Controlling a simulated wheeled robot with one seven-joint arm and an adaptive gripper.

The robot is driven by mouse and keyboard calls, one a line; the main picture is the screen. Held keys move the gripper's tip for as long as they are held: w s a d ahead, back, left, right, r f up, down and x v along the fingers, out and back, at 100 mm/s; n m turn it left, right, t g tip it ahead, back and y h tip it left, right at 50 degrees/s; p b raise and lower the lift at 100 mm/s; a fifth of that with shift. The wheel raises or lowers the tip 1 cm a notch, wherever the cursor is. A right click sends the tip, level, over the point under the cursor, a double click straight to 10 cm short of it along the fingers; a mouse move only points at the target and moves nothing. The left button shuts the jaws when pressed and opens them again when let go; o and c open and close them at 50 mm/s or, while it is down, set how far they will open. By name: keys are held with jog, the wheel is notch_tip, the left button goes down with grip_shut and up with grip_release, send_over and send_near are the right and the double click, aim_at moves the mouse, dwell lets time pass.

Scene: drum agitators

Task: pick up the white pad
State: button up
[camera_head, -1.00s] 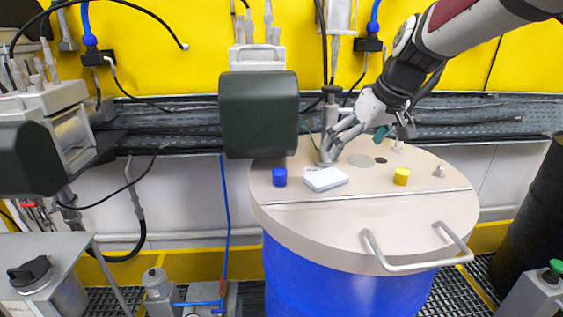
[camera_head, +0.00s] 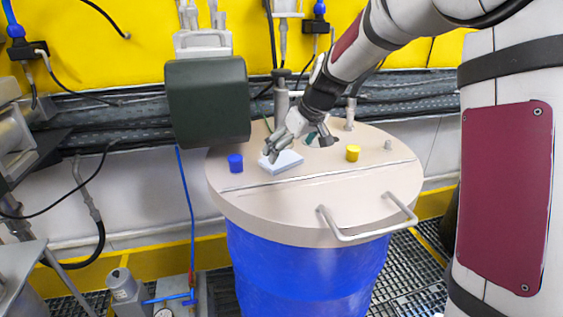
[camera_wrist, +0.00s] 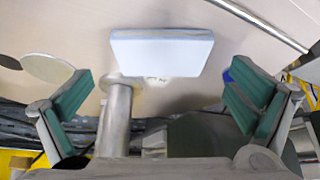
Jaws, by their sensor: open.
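The white pad (camera_head: 281,163) is a small, flat block with a pale blue edge. It lies on the beige lid (camera_head: 330,215) of the blue drum (camera_head: 300,270). In the wrist view the pad (camera_wrist: 162,52) lies beyond and between the fingertips, and nothing is gripped. My gripper (camera_head: 292,145) is open just above the pad in the head view, and one finger hides part of the pad's far side. In the wrist view my gripper (camera_wrist: 155,95) shows two green-padded fingers spread wide apart.
A blue cap (camera_head: 235,163) stands left of the pad and a yellow cap (camera_head: 352,153) stands right of it. A metal post (camera_wrist: 115,115) rises close to my fingers. A dark green motor housing (camera_head: 208,100) hangs at the left. A handle (camera_head: 365,225) crosses the lid's front edge.

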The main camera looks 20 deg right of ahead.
aim_at(282, 159)
jog(key=shift+p+x, duration=0.35)
jog(key=shift+x, duration=1.75)
jog(key=shift+a, duration=0.15)
jog(key=c, duration=0.9)
jog(key=shift+o, duration=0.2)
